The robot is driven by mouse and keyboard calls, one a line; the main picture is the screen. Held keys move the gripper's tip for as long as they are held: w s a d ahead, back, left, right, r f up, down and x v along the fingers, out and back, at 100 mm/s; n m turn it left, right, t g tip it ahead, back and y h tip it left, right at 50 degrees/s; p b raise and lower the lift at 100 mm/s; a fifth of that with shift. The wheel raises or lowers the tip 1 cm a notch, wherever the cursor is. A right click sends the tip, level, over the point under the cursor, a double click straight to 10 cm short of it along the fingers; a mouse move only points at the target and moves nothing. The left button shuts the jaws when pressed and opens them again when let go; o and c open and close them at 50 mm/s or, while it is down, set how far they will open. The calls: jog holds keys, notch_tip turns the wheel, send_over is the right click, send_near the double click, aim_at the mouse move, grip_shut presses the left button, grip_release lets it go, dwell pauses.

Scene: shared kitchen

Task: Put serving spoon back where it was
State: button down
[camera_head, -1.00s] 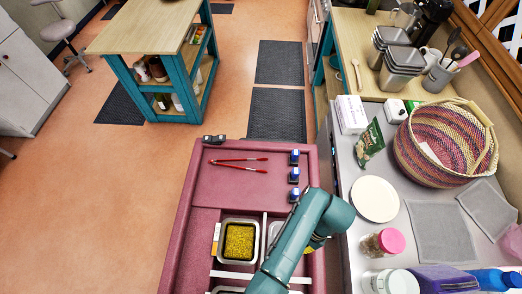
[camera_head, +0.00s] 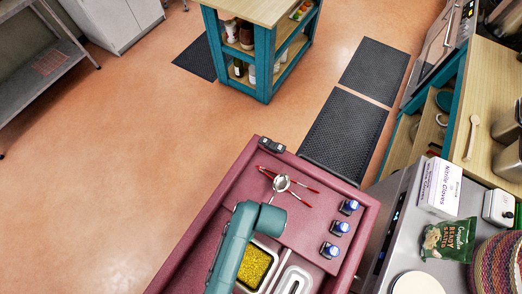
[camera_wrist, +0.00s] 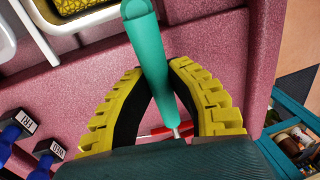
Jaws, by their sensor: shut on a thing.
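The serving spoon has a silver bowl (camera_head: 281,183), which shows in the head view just beyond the end of my arm, over the red-handled tongs (camera_head: 288,178) on the maroon cart top (camera_head: 228,188). In the wrist view its teal handle (camera_wrist: 150,50) runs between the yellow-padded fingers of my gripper (camera_wrist: 158,76), which is shut on it. A bit of metal shaft shows below the handle. Whether the bowl touches the tongs or the cart cannot be told. My arm hides the gripper in the head view.
Several blue-and-black labelled items (camera_head: 340,228) stand along the cart's right side. A pan of yellow food (camera_head: 256,266) and an empty pan (camera_head: 294,281) sit in the cart. A counter at right holds a gloves box (camera_head: 439,187) and a green packet (camera_head: 449,240). Bare cart surface surrounds the tongs.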

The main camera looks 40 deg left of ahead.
jog(key=shift+w+f, duration=0.1)
jog(key=shift+f, duration=2.3)
jog(key=shift+f+b, duration=0.45)
jog(key=shift+f, duration=0.1)
jog(key=c, duration=1.1)
grip_release()
jog(key=shift+o, duration=0.2)
notch_tip(320, 180, up, 13)
jog(key=d+p, duration=0.1)
jog(key=d, duration=0.1)
jog(key=shift+w+p, duration=0.15)
jog(key=shift+p, duration=0.2)
